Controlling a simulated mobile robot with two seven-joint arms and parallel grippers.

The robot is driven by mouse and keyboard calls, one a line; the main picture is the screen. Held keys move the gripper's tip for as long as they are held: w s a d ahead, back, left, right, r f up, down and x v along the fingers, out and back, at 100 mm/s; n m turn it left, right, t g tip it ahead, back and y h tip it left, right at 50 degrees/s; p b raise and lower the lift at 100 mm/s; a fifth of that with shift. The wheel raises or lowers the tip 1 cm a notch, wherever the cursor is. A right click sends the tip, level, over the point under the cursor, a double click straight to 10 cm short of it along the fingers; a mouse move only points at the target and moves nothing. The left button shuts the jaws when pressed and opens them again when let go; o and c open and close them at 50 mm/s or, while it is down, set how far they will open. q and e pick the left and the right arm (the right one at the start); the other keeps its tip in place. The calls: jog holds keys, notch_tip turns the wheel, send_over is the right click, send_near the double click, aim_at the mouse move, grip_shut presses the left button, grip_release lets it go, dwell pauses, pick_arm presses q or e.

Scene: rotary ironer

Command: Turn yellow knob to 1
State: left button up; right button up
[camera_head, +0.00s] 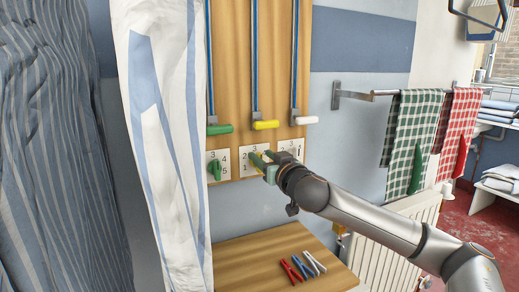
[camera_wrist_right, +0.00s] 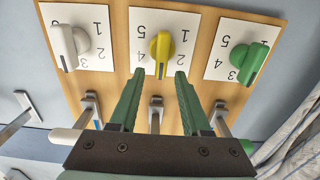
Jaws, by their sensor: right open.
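The yellow knob (camera_wrist_right: 161,46) sits on the middle numbered card of the wooden panel. In the right wrist view the panel appears upside down. The knob's grip bar points down in that view, between the numbers 2 and 4, away from the 1 at its upper right. My right gripper (camera_wrist_right: 165,75) has its two green fingers apart, pointing at the yellow knob, with nothing between them. Its tips look just short of the knob; contact cannot be told. In the head view the gripper (camera_head: 264,163) covers much of the middle card. My left gripper is not in view.
A white knob (camera_wrist_right: 68,43) and a green knob (camera_wrist_right: 249,60) flank it. Levers with green (camera_head: 220,129), yellow (camera_head: 265,124) and white (camera_head: 305,120) handles hang above. A striped cloth (camera_head: 165,120) hangs left; clothespins (camera_head: 304,265) lie on a wooden surface (camera_head: 240,255) below.

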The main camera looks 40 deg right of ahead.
jog(key=shift+p+x, duration=0.3)
jog(key=shift+x, duration=0.95)
grip_shut()
